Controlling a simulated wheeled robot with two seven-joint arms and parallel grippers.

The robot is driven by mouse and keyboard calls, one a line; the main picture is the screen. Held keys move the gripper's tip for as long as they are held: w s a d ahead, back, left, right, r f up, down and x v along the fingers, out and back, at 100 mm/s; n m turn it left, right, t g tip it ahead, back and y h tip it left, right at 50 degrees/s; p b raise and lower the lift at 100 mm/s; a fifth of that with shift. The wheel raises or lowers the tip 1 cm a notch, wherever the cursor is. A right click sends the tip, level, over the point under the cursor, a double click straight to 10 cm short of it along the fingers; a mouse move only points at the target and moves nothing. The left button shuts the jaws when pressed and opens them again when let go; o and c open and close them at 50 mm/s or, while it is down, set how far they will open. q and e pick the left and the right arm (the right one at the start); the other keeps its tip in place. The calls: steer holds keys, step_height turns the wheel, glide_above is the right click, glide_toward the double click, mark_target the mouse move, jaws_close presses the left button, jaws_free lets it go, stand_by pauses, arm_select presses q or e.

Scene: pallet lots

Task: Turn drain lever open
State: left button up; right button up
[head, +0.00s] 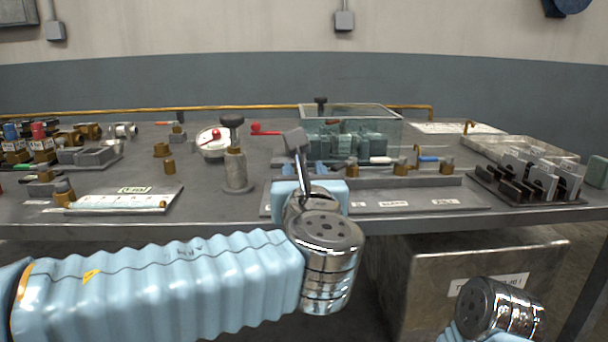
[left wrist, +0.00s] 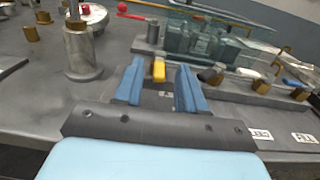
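A row of small levers sits on a grey manifold plate (head: 455,190) at the table's front. A yellow lever (left wrist: 158,70) stands between the fingers of my left gripper (left wrist: 159,84) in the left wrist view, with a gap on both sides. That gripper (head: 304,168) is open over the manifold's left end. Which is the drain lever I cannot tell; the labels are too small to read. My right gripper is out of view.
A clear tank (head: 398,138) with green blocks stands behind the manifold. A grey post with a black knob (head: 233,121) and a red-ended lever (head: 265,129) are close by. Black racks (head: 520,187) stand at right.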

arm_select(q)
steer(key=s, duration=1.4)
steer(key=shift+d, duration=0.1)
